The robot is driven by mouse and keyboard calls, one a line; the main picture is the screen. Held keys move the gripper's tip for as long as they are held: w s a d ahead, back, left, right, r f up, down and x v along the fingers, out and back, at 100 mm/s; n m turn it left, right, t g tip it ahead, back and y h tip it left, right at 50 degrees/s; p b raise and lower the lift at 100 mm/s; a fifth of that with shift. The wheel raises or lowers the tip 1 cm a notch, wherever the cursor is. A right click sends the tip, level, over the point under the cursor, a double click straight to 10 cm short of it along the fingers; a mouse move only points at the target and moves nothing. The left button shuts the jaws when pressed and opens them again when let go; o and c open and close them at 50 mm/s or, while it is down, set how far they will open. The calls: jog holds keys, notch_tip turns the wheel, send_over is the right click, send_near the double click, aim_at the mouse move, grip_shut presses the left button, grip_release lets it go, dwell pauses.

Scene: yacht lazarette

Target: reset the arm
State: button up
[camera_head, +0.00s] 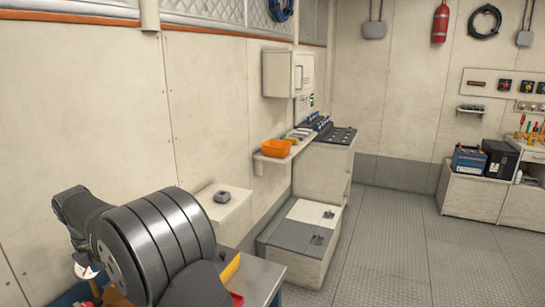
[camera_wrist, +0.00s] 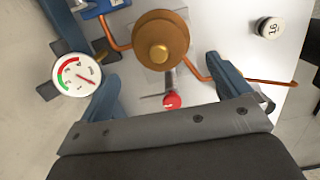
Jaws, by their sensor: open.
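My gripper (camera_wrist: 163,82) is open in the wrist view, its two blue-grey fingers spread apart. No object is clamped between them. A round brass knob or valve body (camera_wrist: 161,40) and a red-tipped lever (camera_wrist: 171,101) show in the space between the fingers. I cannot tell whether the fingers touch anything. In the head view my dark arm fills the lower left, and the gripper itself is hidden behind it.
A dial gauge (camera_wrist: 77,75) lies left of the fingers, with a copper pipe (camera_wrist: 120,46) nearby. The floor (camera_head: 390,245) at right is clear.

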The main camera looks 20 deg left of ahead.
jog(key=f, duration=0.5)
jog(key=w+f, duration=0.1)
jog(key=f, duration=0.1)
jog(key=shift+f, duration=0.15)
notch_tip(320, 180, up, 4)
jog(key=shift+f, duration=0.15)
jog(key=w+d+r, duration=0.7)
jog(key=w+d, duration=0.1)
jog(key=d, duration=0.1)
jog(key=s+a+f+m, duration=0.2)
jog(key=s+m, duration=0.3)
jog(key=s, duration=0.3)
jog(key=s+a+f+m+h, duration=0.1)
jog(key=s+a+f+m, duration=0.1)
jog(key=s+m, duration=0.3)
jog(key=s+a+f+m+g, duration=0.1)
jog(key=s+m, duration=0.4)
jog(key=s, duration=0.6)
jog(key=shift+a+f+m, duration=0.4)
jog(key=shift+a+f, duration=0.05)
jog(key=shift+a, duration=0.3)
jog(key=shift+s, duration=0.1)
jog(key=shift+o, duration=0.7)
